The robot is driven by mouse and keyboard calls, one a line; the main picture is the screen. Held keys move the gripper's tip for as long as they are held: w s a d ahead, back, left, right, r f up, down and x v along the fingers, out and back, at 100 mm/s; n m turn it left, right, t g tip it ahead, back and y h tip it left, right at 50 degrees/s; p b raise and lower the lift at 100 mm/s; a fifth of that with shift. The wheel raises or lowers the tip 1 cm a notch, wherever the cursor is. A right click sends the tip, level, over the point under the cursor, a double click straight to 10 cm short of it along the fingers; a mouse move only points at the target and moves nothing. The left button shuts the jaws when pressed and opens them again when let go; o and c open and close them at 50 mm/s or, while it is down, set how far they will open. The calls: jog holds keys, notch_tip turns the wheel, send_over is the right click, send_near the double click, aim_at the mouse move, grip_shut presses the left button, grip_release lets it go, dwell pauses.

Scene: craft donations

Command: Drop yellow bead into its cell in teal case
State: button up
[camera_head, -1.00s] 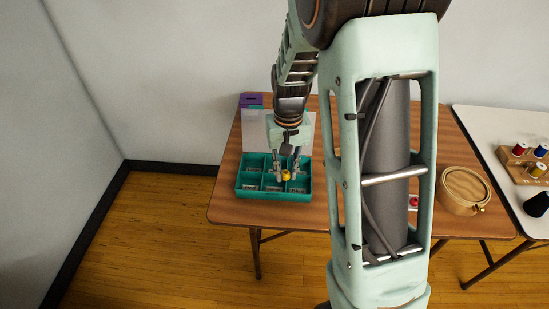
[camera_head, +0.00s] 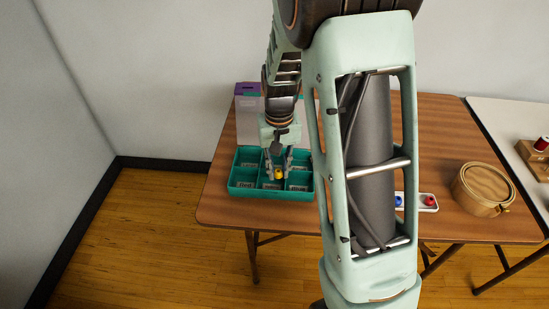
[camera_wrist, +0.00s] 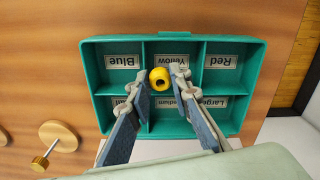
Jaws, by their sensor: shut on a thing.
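The teal case (camera_head: 240,192) lies open on the brown table, with labelled cells. In the wrist view the teal case (camera_wrist: 262,75) has Blue, Yellow and Red labels in one row, and a second row of size labels, partly covered by my fingers. My gripper (camera_head: 279,169) is above the case, shut on the yellow bead (camera_head: 279,171). In the wrist view my gripper (camera_wrist: 160,78) holds the yellow bead (camera_wrist: 160,79) between its fingertips. The bead appears over the Yellow cell, just beside its label (camera_wrist: 172,61). Its exact height above the cell floor is unclear.
A round wooden box (camera_head: 482,190) and a white tray (camera_head: 428,203) with blue and red pieces are to the right. A white table (camera_head: 510,125) adjoins. My arm hides the table's middle.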

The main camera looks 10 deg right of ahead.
jog(key=shift+f, duration=0.4)
jog(key=o, duration=0.8)
jog(key=shift+r, duration=0.15)
notch_tip(320, 180, up, 12)
jog(key=shift+f, duration=0.1)
